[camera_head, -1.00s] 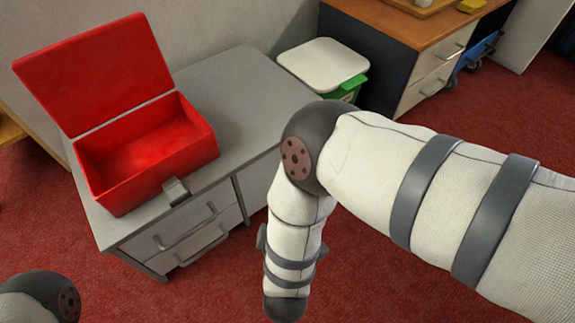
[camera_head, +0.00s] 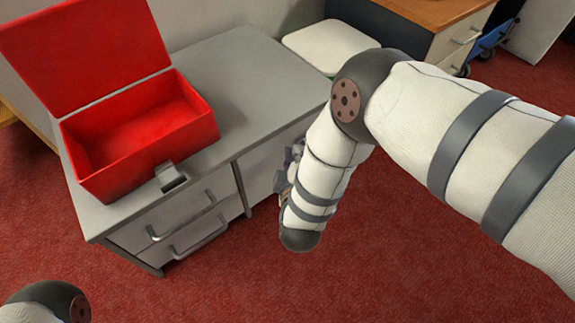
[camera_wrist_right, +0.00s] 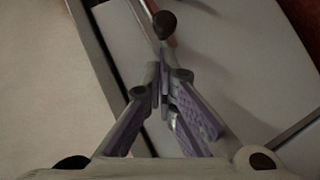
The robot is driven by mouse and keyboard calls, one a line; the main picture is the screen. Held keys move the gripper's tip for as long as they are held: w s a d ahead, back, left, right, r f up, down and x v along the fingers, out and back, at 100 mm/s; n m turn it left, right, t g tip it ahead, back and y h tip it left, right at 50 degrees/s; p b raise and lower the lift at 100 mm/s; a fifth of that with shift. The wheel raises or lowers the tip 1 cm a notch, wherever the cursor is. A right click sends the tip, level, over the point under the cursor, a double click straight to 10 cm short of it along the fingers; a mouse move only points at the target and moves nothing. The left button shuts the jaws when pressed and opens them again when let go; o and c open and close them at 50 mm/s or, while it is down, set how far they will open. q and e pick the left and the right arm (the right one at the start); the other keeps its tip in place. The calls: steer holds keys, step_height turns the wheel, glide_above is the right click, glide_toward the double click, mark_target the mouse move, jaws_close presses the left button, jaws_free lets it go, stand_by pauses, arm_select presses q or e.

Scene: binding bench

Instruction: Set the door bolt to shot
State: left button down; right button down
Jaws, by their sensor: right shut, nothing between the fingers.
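The door bolt shows in the right wrist view as a thin metal rod (camera_wrist_right: 146,22) with a dark round knob (camera_wrist_right: 165,24). It lies along a pale grey door panel (camera_wrist_right: 235,60). Its end is hidden by my fingers, so I cannot tell how far it is slid. My right gripper (camera_wrist_right: 160,88) is shut and empty, its tips just short of the knob. In the head view my right gripper (camera_head: 287,168) is mostly hidden behind my forearm, at the cabinet's front right. My left gripper is out of view.
A grey cabinet (camera_head: 245,85) with two drawers carries an open red box (camera_head: 140,140) with a grey latch. A white-lidded bin (camera_head: 330,45) stands behind it, and a wooden-topped desk (camera_head: 425,12) at the back. Red carpet is clear in front.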

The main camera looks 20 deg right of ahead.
steer(key=shift+w+d+f, duration=0.2)
steer(key=shift+d+f, duration=0.05)
steer(key=shift+d, duration=0.3)
steer(key=d, duration=0.1)
steer(key=w+d, duration=0.1)
steer(key=d, duration=0.1)
steer(key=shift+w+d, duration=0.1)
steer(key=shift+d, duration=0.1)
steer(key=shift+p, duration=0.3)
